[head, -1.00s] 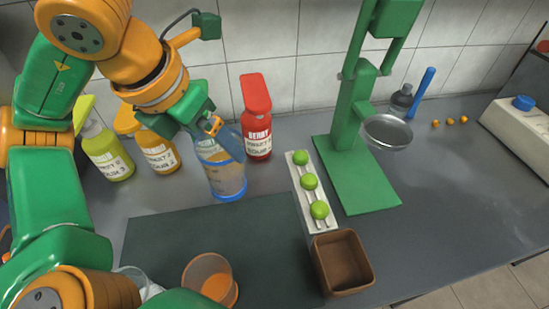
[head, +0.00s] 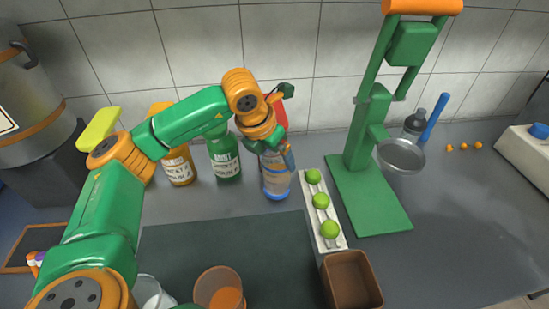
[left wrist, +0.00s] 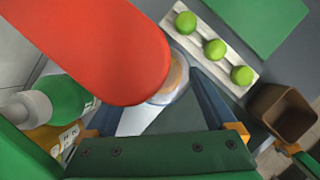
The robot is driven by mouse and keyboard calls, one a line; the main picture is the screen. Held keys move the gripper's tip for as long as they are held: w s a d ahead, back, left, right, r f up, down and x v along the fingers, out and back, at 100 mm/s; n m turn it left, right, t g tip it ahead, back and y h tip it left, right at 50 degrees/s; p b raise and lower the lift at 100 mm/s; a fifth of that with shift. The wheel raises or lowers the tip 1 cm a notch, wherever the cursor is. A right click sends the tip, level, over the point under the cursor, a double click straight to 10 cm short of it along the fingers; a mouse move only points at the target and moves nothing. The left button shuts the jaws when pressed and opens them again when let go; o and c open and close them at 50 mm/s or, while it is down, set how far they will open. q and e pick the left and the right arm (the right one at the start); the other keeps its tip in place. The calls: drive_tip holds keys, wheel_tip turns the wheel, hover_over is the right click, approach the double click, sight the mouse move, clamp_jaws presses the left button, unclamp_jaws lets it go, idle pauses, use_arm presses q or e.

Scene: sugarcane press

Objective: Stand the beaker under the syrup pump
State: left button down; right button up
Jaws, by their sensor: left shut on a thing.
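The clear beaker with blue bands (head: 276,183) is upright in my left gripper (head: 277,157), in front of the red berry syrup pump (head: 280,112). The arm and gripper hide most of that red bottle. In the left wrist view the red pump head (left wrist: 95,45) fills the upper left and overlaps part of the beaker's round mouth (left wrist: 180,78). The dark fingers (left wrist: 180,98) are closed on the beaker. I cannot tell whether its base touches the counter. Other syrup pumps stand to the left: green mint (head: 224,160), orange (head: 179,166) and yellow-green (head: 98,128).
A white rack of limes (head: 334,240) lies close right of the beaker. Beyond it stands the green press (head: 370,205) with a metal bowl (head: 401,156). The right counter is mostly clear.

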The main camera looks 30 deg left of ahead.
use_arm(q)
drive_tip(key=shift+f, duration=0.95)
unclamp_jaws()
drive_tip(key=shift+s+r, duration=0.1)
drive_tip(key=shift+r, duration=0.1)
drive_tip(key=v, duration=1.1)
drive_tip(key=shift+s+r+b, duration=0.2)
drive_tip(key=shift+r+b, duration=0.1)
drive_tip(key=shift+b, duration=0.15)
